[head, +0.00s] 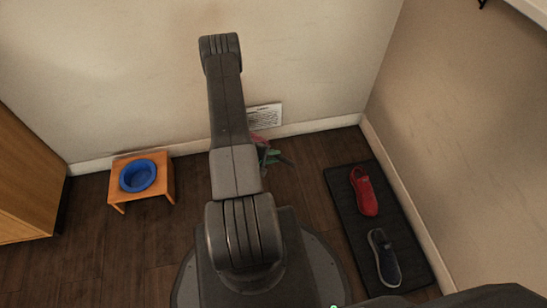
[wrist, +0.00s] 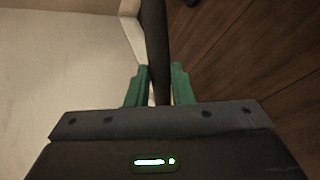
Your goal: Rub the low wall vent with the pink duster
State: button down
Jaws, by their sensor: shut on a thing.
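The low wall vent (head: 265,115) is a white slatted plate on the back wall, just above the baseboard. My arm hides its left part in the head view. A small pink piece of the duster (head: 258,138) shows beside my arm, just below the vent in the picture. I cannot tell whether it touches the wall or the vent. My gripper (head: 271,157), with green fingers, is low in front of the vent. In the wrist view my gripper (wrist: 158,88) is shut on the duster's dark handle (wrist: 153,35). The pink head is not visible there.
A small wooden stand (head: 117,193) with a blue bowl (head: 138,176) is at the left, by a wooden cabinet (head: 28,180). At the right, a dark mat (head: 345,200) holds a red shoe (head: 364,191) and a dark blue shoe (head: 384,257). Bare floor lies between stand and arm.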

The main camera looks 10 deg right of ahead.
jog(key=shift+w, duration=0.5)
jog(key=d+b, duration=0.9)
jog(key=d, duration=0.7)
jog(key=shift+d, duration=0.4)
dwell(0.9)
jog(key=shift+w+a, duration=0.1)
jog(key=a, duration=1.6)
jog(key=shift+a, duration=0.3)
dwell(0.9)
jog(key=s, duration=0.6)
jog(key=shift+s, duration=0.15)
